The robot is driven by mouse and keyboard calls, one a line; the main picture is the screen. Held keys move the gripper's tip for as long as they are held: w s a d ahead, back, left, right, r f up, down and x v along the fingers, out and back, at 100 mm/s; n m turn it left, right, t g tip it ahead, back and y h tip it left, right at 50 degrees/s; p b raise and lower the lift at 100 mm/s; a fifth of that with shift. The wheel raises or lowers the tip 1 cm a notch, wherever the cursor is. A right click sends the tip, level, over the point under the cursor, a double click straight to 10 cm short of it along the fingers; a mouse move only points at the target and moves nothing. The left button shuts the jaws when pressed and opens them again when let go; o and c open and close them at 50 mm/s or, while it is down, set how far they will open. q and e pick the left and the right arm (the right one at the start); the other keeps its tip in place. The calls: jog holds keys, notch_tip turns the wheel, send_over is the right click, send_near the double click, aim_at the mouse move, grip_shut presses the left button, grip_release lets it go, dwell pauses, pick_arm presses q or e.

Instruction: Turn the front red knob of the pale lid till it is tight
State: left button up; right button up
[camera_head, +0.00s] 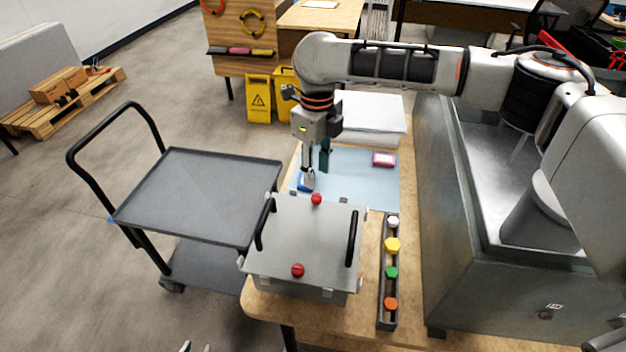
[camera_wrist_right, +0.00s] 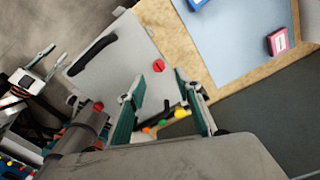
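The pale lid (camera_head: 325,235) is a grey plate with two black handles on a box at the table's near end. Its front red knob (camera_head: 298,270) is near the lid's close edge; it also shows in the right wrist view (camera_wrist_right: 98,107). A second red knob (camera_head: 316,199) is at the far edge, also in the wrist view (camera_wrist_right: 158,66). My right gripper (camera_head: 316,172) is open and empty above the blue mat, beyond the far knob; its spread fingers show in the wrist view (camera_wrist_right: 165,105). My left gripper (camera_head: 196,348) shows only fingertips, apart, at the bottom edge, away from the lid.
A dark rack (camera_head: 387,311) with white, yellow, green and orange caps stands right of the box. A blue mat (camera_head: 350,165) holds a pink box (camera_head: 383,160) and a blue item. A grey cart (camera_head: 205,190) stands left of the table. A metal cabinet (camera_head: 440,200) borders the right side.

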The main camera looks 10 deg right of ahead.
aim_at(317, 196)
jog(key=shift+s+f, duration=0.15)
jog(key=shift+f, duration=3.6)
grip_shut()
